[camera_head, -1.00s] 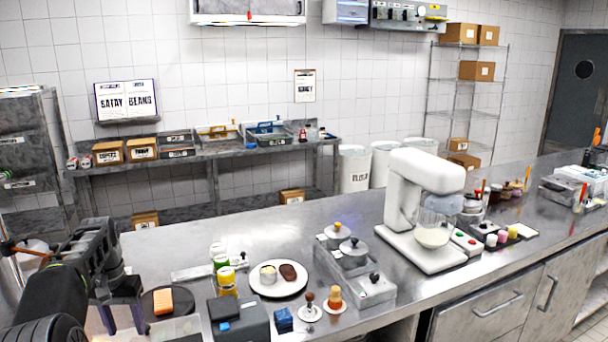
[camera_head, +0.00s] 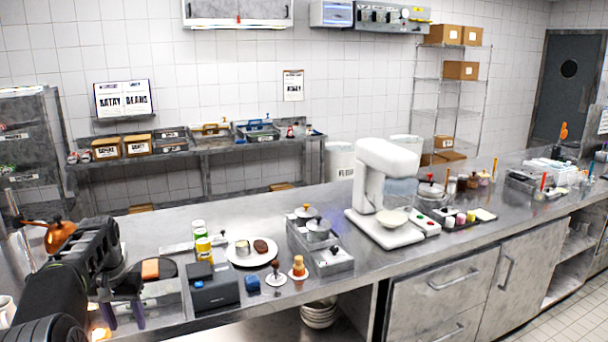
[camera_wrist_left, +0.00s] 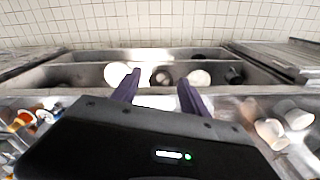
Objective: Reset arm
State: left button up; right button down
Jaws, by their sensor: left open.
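My left gripper (camera_head: 124,315) is at the lower left of the head view, beside the front edge of the steel counter (camera_head: 340,205). Its two purple fingers are apart and nothing is between them. In the left wrist view the open fingers (camera_wrist_left: 158,92) point towards a steel trough with white round items (camera_wrist_left: 199,78) in it. My right gripper is in neither view.
Near my left arm are a dark round board with an orange block (camera_head: 150,269), a dark grey machine (camera_head: 214,292), a white plate (camera_head: 235,260) with food, and bottles (camera_head: 203,250). A white stand mixer (camera_head: 385,185) stands farther right. Bowls (camera_head: 319,313) sit below the counter.

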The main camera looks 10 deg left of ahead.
pick_arm(q)
jog(key=w+d+f+t, duration=0.35)
jog(key=w+f, duration=0.25)
jog(key=f, duration=0.6)
jog(key=s+d+f+h+b, duration=0.1)
jog(key=s+d+f, duration=0.2)
jog(key=d+f, duration=0.5)
jog(key=s+d+f+h+b, duration=0.1)
jog(key=s+d+f, duration=0.2)
jog(key=d+f, duration=0.5)
jog(key=s+d+f+g, duration=0.1)
jog(key=s+d+f, duration=0.2)
jog(key=s+d, duration=0.4)
jog(key=s+d+f+g+h+b, duration=0.1)
jog(key=s+d+f, duration=0.3)
jog(key=s, duration=0.9)
jog(key=s+d+f+m+g+h+b, duration=0.1)
jog(key=s+d+f+g, duration=0.1)
jog(key=s+d, duration=0.8)
jog(key=shift+s+f, duration=0.45)
jog(key=shift+f, duration=0.25)
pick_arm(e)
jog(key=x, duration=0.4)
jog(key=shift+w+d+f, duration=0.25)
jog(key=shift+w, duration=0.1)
